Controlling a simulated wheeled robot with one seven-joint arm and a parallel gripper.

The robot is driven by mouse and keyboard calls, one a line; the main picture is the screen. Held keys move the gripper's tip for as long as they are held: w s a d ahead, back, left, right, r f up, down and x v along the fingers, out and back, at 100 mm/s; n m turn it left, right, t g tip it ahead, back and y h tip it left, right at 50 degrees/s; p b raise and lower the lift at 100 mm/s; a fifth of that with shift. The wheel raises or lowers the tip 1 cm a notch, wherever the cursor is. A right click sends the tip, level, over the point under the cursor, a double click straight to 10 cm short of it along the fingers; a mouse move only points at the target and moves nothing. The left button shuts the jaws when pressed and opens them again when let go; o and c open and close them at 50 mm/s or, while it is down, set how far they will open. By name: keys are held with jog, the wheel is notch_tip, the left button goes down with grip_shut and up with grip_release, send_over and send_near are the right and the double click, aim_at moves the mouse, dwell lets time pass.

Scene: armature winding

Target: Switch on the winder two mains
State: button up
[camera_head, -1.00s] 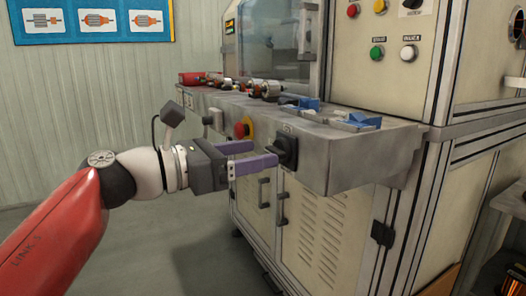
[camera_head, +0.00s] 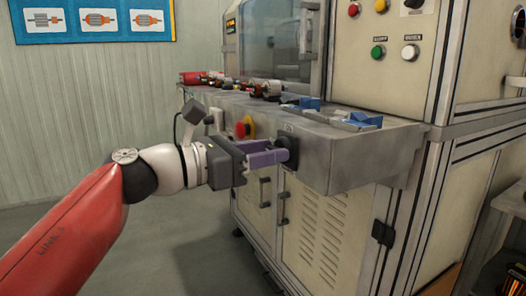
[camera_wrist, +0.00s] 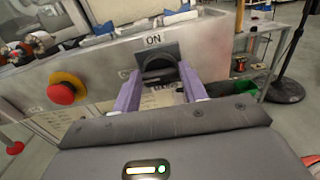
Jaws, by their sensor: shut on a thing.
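The black rotary mains switch (camera_head: 291,150) is on the front face of the grey winder bench. It also shows in the wrist view (camera_wrist: 157,56), with the word ON above it. My gripper (camera_head: 272,153) is at the switch, its two purple fingers on either side of the knob and shut on it. In the wrist view my gripper (camera_wrist: 162,82) has one finger left and one right of the knob. The fingers hide part of the knob.
A red emergency stop button on a yellow base (camera_head: 244,128) is just left of the switch. The winder bench (camera_head: 350,160) carries armatures and blue holders on top. Green (camera_head: 378,52) and white (camera_head: 409,52) buttons are on the cabinet. Open floor lies at left.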

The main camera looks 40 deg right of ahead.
jog(key=shift+s+a+f+m+b, duration=0.15)
jog(key=shift+m+b, duration=2.35)
jog(key=shift+m, duration=1.95)
jog(key=shift+s+d+f+m+b, duration=0.1)
jog(key=shift+m+b, duration=2.4)
jog(key=shift+m, duration=1.95)
jog(key=o, duration=1)
jog(key=shift+a, duration=0.15)
